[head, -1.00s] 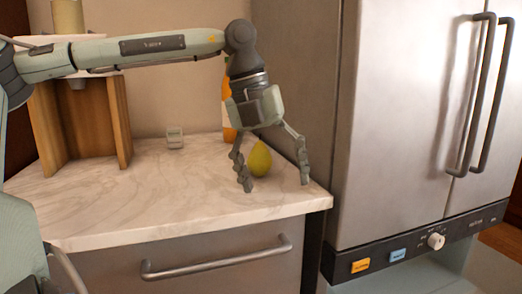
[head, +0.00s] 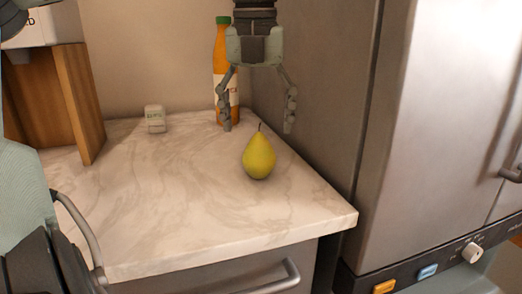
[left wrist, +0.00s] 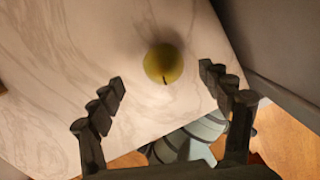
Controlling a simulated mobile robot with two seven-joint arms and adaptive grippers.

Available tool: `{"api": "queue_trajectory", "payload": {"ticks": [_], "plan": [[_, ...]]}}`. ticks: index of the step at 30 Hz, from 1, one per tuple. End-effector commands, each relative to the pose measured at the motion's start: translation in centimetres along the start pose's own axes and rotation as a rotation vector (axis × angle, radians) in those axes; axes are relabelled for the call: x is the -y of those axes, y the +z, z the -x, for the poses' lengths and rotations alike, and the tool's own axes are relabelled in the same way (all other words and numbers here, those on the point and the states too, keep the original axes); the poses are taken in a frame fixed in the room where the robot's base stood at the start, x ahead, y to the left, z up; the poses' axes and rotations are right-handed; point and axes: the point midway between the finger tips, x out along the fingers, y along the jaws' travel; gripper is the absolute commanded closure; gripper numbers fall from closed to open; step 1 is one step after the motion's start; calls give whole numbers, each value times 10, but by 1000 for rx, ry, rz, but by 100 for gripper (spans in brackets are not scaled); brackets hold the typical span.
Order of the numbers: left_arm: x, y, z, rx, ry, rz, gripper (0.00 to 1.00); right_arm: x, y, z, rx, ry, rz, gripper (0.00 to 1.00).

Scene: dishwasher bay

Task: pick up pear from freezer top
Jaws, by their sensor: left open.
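A yellow-green pear (head: 259,157) stands upright, stem up, on the white marble top (head: 190,215), near its right side. My left gripper (head: 257,129) is open and empty, pointing down, with its fingertips higher in the head picture than the pear's body. In the left wrist view the pear (left wrist: 163,63) shows between and slightly beyond the two spread fingers (left wrist: 163,77), and neither finger appears to touch it.
An orange bottle with a green cap (head: 222,60) stands behind the left finger. A small grey-white device (head: 155,118) sits near the wall. A wooden stand (head: 80,100) is at left. The tall steel appliance (head: 320,80) borders the top at right.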

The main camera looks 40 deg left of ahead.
Motion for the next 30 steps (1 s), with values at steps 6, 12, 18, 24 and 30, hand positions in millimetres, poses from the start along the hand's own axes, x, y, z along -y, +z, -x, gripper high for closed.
{"api": "queue_trajectory", "payload": {"ticks": [6, 12, 18, 24, 30], "plan": [[0, -1, -20, -3, 0, -1, 22, 0, 0, 0, 1, 0, 0, 100], [2, -6, -43, -5, 0, -2, 22, 1, 2, -4, 2, -3, -1, 100], [4, -10, -71, -4, -1, 0, 22, 2, 5, -10, 4, -7, -2, 100], [4, -9, -78, 0, -1, 1, 22, 3, 6, -13, 7, -8, -2, 100], [4, -9, -78, 0, -1, 1, 32, 3, 6, -13, 7, -8, -2, 100]]}}
